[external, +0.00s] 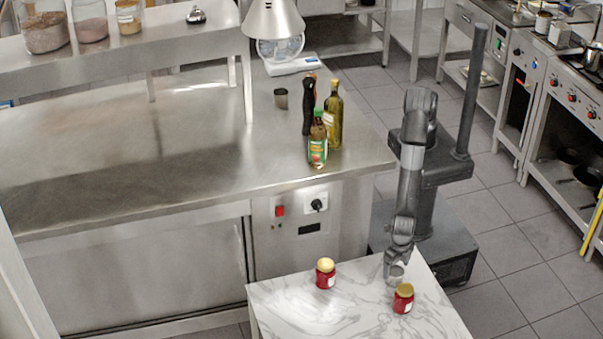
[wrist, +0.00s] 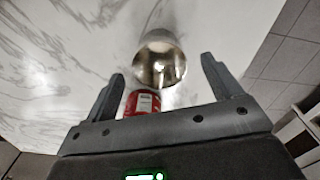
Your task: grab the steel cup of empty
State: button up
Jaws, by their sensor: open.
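A shiny steel cup (wrist: 160,62) shows in the wrist view on the white marble top. I look down towards its round opening, and its inside looks empty. It also shows in the external view (external: 396,273), small and partly covered by my gripper (external: 399,256), which points down at it from above. In the wrist view, my gripper (wrist: 162,72) is open, with the cup ahead between its two spread fingers. Nothing is held. I cannot tell whether a finger touches the cup.
A red jar (external: 403,298) stands close to the cup; a red jar shows between my fingers in the wrist view (wrist: 141,103). Another red jar (external: 326,273) stands left on the marble table (external: 350,318). Bottles (external: 333,118) and a grey cup (external: 281,98) stand on the steel counter (external: 215,150).

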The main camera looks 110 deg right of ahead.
aim_at(395, 273)
jog(key=shift+f, duration=1.8)
jog(key=shift+c, duration=0.5)
jog(key=c, duration=1)
jog(key=shift+r, duration=0.1)
